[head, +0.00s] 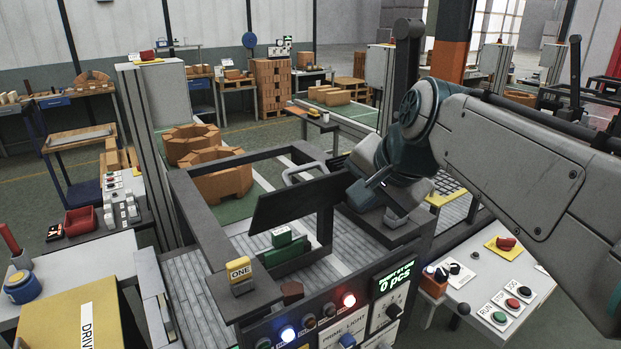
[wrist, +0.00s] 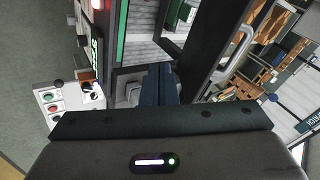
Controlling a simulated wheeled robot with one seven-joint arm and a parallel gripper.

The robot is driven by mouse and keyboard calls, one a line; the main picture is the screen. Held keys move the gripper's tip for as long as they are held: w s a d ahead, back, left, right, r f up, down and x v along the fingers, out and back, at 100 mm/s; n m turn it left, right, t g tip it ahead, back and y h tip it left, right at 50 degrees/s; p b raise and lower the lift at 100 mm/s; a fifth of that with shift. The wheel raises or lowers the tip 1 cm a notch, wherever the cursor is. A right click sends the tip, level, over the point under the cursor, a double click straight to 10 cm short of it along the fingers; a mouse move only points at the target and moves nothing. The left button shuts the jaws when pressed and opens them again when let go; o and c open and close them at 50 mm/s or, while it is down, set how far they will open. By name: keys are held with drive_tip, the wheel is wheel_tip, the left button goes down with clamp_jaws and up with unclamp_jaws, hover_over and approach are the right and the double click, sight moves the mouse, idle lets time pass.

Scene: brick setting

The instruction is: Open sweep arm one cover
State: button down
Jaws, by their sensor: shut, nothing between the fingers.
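A dark flat panel (head: 295,201), which looks like the sweep arm one cover, sits tilted within the dark frame of the machine. A light grey bar handle (head: 304,172) shows just beyond its upper edge; the panel (wrist: 207,45) and handle (wrist: 238,47) also appear in the wrist view. A yellow block marked ONE (head: 239,269) sits at the frame's near left corner. My gripper (wrist: 160,84) is shut and empty, beside the panel and apart from the handle. In the head view my wrist is right of the panel; the fingertips are hard to make out there.
Brown octagonal blocks (head: 221,178) stand behind the frame on the left. A green block (head: 282,239) is inside the machine below the panel. The front console (head: 345,318) has lit buttons and a 0 pcs display. A side table (head: 492,290) with buttons stands right.

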sight(311, 167)
drive_tip(key=w+a+r+m+t+y+b, duration=0.1)
drive_tip(key=w+a+r+m+y+b, duration=0.1)
drive_tip(key=w+a+r+m, duration=0.35)
drive_tip(key=shift+n, duration=0.95)
drive_tip(key=x, duration=0.4)
drive_tip(key=p+x, duration=0.1)
drive_tip(key=x, duration=0.3)
drive_tip(key=shift+w+p, duration=0.3)
drive_tip(key=shift+w, duration=0.2)
